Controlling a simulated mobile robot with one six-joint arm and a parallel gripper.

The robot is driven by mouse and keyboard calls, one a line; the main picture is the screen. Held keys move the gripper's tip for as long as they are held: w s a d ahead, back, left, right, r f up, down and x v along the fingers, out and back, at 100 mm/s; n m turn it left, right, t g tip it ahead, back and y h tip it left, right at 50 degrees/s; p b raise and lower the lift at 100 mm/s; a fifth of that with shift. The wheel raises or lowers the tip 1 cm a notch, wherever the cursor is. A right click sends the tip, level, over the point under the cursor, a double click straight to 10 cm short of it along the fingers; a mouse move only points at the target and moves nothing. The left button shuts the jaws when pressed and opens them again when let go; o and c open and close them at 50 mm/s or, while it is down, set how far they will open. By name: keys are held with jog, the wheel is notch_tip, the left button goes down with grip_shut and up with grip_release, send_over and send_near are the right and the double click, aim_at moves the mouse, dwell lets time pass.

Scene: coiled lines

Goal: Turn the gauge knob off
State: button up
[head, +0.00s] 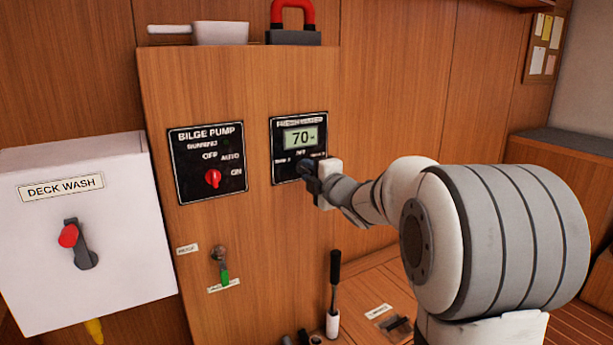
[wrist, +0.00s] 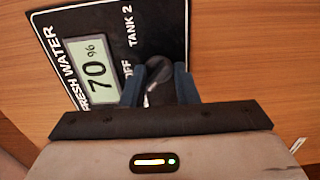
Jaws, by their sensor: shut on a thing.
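The gauge panel (head: 284,140) is a black plate on the wooden cabinet. Its display (head: 301,138) reads 70. In the wrist view the panel (wrist: 171,17) is turned sideways, with "FRESH WATER", "70%", "OFF" and "TANK 2" legible. The dark round gauge knob (wrist: 157,70) sits between the fingers of my gripper (wrist: 160,84), which is shut on it. A pale mark shows on the knob's lower left, but I cannot tell surely which label it points to. In the head view my gripper (head: 311,178) covers the knob at the panel's lower right.
The bilge pump panel (head: 207,150) with a red knob (head: 213,178) is left of the gauge. A white deck wash box (head: 85,240) stands at left. A red-handled block (head: 293,37) is on top.

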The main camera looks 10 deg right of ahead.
jog(key=shift+a+r, duration=0.1)
jog(key=shift+a, duration=0.2)
jog(key=o, duration=1)
jog(key=shift+a, duration=0.15)
jog(key=shift+c, duration=0.2)
jog(key=shift+o, duration=1)
jog(key=shift+d, duration=0.2)
jog(key=v, duration=0.7)
jog(key=shift+s, duration=0.4)
